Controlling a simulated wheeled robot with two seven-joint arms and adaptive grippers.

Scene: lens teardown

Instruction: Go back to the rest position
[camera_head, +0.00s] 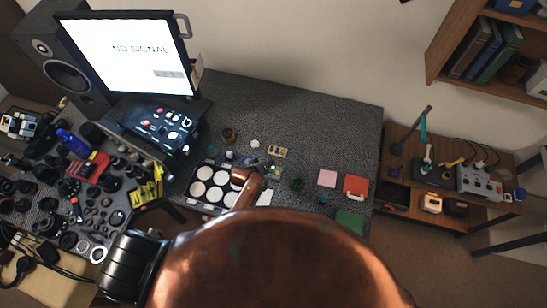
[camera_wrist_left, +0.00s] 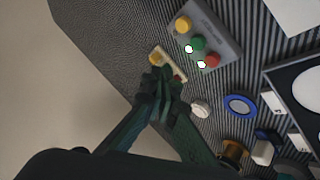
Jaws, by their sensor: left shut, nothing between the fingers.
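In the left wrist view, my left gripper (camera_wrist_left: 164,78) has its dark green fingers together with nothing between them. Its tips overlap a small cream plate (camera_wrist_left: 157,59) with a yellow spot; I cannot tell the height between them. A grey box with yellow, green and red buttons (camera_wrist_left: 203,37) lies just beyond the fingertips. In the head view I cannot clearly make out the left gripper's fingers among the small parts on the desk. My right gripper is not in view.
The dark tray with white discs (camera_head: 190,203) lies on the grey desk (camera_head: 320,115). A blue ring (camera_wrist_left: 240,97) and a white knob (camera_wrist_left: 200,108) lie near the left fingers. A monitor (camera_head: 125,50) stands at the left. The desk's back right is clear.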

